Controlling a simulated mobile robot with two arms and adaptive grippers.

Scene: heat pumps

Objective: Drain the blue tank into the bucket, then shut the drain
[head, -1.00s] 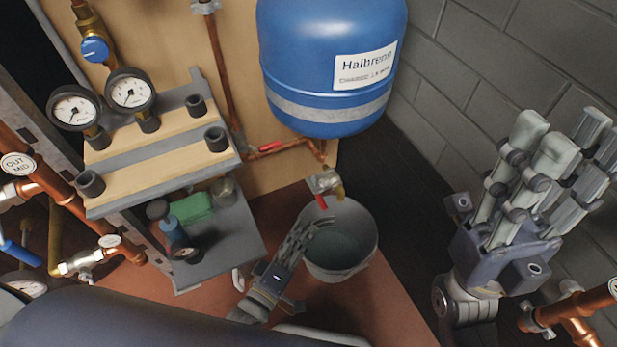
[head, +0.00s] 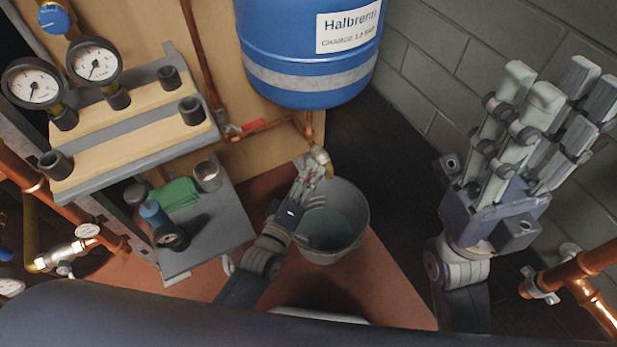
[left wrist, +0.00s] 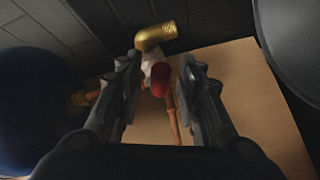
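The blue tank (head: 310,70) hangs on the wooden panel. Its drain valve ends in a brass spout (head: 320,157) above the grey bucket (head: 350,235), which stands on the reddish floor. In the left wrist view the brass spout (left wrist: 156,36) and the red drain handle (left wrist: 160,80) show. My left gripper (head: 316,167) is at the valve, above the bucket's left rim. In the left wrist view its fingers (left wrist: 159,65) are apart, one on either side of the red handle. I cannot tell whether they touch it. My right gripper (head: 548,95) is open and empty at the right.
A red-handled valve (head: 252,126) sits on the pipe above. Copper pipes (head: 590,262) lie at the lower right.

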